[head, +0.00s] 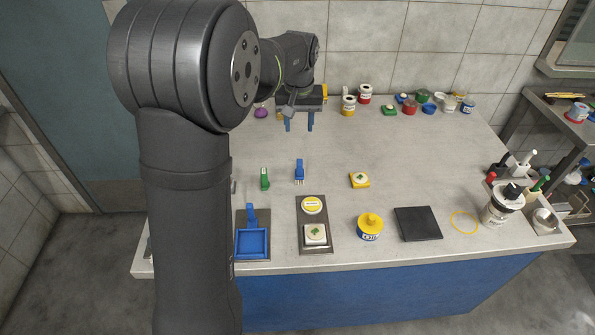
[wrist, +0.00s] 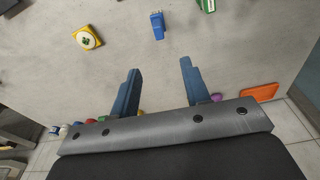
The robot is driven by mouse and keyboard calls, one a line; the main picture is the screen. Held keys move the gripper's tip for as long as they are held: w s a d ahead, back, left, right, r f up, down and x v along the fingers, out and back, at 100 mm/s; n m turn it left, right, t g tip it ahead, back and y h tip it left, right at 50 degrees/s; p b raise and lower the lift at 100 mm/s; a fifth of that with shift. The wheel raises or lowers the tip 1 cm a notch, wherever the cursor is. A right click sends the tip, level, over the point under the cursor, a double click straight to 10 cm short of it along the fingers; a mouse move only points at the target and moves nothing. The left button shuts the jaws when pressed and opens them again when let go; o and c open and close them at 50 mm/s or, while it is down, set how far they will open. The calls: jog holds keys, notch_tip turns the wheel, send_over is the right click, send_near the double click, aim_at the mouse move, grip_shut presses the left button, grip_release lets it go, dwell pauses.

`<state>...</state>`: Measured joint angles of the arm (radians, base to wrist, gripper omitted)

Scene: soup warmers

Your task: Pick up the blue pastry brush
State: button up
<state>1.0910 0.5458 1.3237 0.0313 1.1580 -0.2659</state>
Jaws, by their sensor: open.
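The blue pastry brush (head: 299,170) lies on the bare middle of the grey counter, with its pale bristles toward the front. It also shows near the top of the wrist view (wrist: 157,24). My gripper (head: 299,124) is open and empty over the back of the counter, behind the brush and apart from it. In the wrist view its two blue fingers (wrist: 159,66) are spread wide, and the brush lies beyond their tips, roughly in line with the gap.
A green brush (head: 265,179) lies just left of the blue one. A yellow block with a green mark (head: 360,180) is to the right. A blue tray (head: 239,244), a yellow-lidded pot (head: 370,228) and a dark slab (head: 418,224) line the front. Jars (head: 365,95) stand at the back.

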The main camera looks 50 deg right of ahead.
aim_at(300, 162)
jog(key=f, duration=1.1)
jog(key=shift+w+d+f, duration=0.35)
jog(key=shift+w+d, duration=0.05)
jog(key=shift+w+d+f, duration=0.1)
jog(key=shift+d+f, duration=0.15)
jog(key=shift+f, duration=1.15)
jog(key=shift+w+d+f, duration=0.1)
jog(key=shift+d+f, duration=0.1)
jog(key=shift+f, duration=1.15)
grip_shut()
